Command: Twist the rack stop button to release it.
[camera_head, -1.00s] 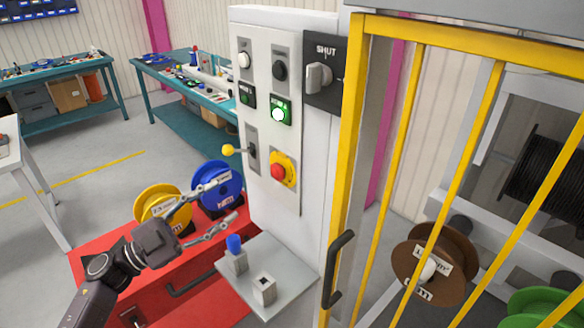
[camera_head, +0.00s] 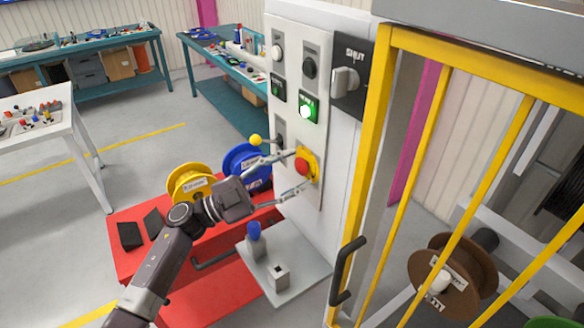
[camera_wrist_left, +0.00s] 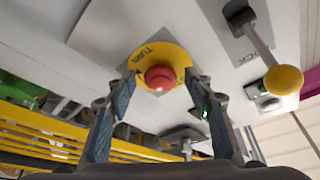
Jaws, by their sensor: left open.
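The rack stop button is a red knob (camera_head: 302,166) on a yellow round plate (camera_head: 313,159), low on the white control panel (camera_head: 330,110). In the left wrist view the red knob (camera_wrist_left: 160,77) sits ahead, between the two fingers, on its yellow plate (camera_wrist_left: 178,56). My left gripper (camera_head: 296,174) is open, its fingers on either side of the knob at the panel. I cannot tell whether they touch it. My right gripper is not in view.
A lever with a yellow ball (camera_head: 256,140) stands out left of the button. A lit green button (camera_head: 306,111) is above. A small shelf with a blue-topped peg (camera_head: 254,231) lies below. A yellow-barred gate (camera_head: 357,180) stands to the right. Blue (camera_head: 247,162) and yellow (camera_head: 189,182) reels stand behind my arm.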

